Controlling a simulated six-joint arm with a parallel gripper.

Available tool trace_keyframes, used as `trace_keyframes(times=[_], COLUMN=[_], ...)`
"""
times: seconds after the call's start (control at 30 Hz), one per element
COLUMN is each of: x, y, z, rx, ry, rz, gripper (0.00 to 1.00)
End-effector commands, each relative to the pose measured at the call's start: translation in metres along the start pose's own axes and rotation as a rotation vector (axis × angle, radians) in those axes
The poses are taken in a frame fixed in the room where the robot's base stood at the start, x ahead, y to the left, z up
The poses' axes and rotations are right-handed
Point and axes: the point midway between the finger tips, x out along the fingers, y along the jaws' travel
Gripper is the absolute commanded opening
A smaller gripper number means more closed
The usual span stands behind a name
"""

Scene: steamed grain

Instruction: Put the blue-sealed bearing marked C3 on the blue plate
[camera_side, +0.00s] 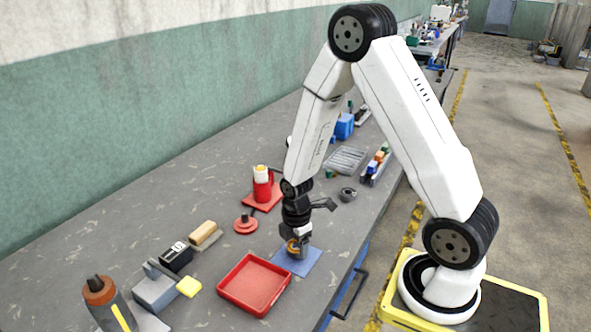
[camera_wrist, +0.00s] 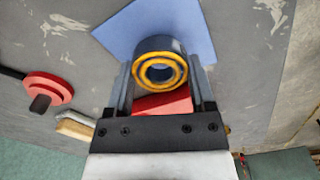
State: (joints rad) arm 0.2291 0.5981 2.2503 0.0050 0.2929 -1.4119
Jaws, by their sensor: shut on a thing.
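My gripper (camera_side: 298,243) is shut on a bearing (camera_side: 293,247). In the wrist view, the fingers of my gripper (camera_wrist: 160,76) stand on either side of the bearing (camera_wrist: 162,70). Its visible face has a yellow-orange ring around a grey centre, and its outer wall is dark grey. No blue seal shows, and I cannot read any marking. The blue plate (camera_side: 313,261) is a flat blue sheet on the bench, under and beside the bearing. The plate (camera_wrist: 125,28) also shows behind the bearing in the wrist view. I cannot tell whether the bearing touches it.
A red tray (camera_side: 252,285) stands left of the blue plate. A grey ring-shaped part (camera_side: 348,194) lies further back. The bench's front edge is close on the right.

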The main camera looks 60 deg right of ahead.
Motion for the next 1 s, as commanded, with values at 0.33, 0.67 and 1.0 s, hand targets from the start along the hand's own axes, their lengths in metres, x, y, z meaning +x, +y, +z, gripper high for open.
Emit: trace_keyframes(times=[0.33, 0.67, 1.0], x=[0.015, 0.018, 0.018], y=[0.000, 0.000, 0.000], z=[0.000, 0.000, 0.000], rx=[0.000, 0.000, 0.000], ry=[0.001, 0.000, 0.000], rz=[0.002, 0.001, 0.001], gripper=[0.00, 0.00, 1.00])
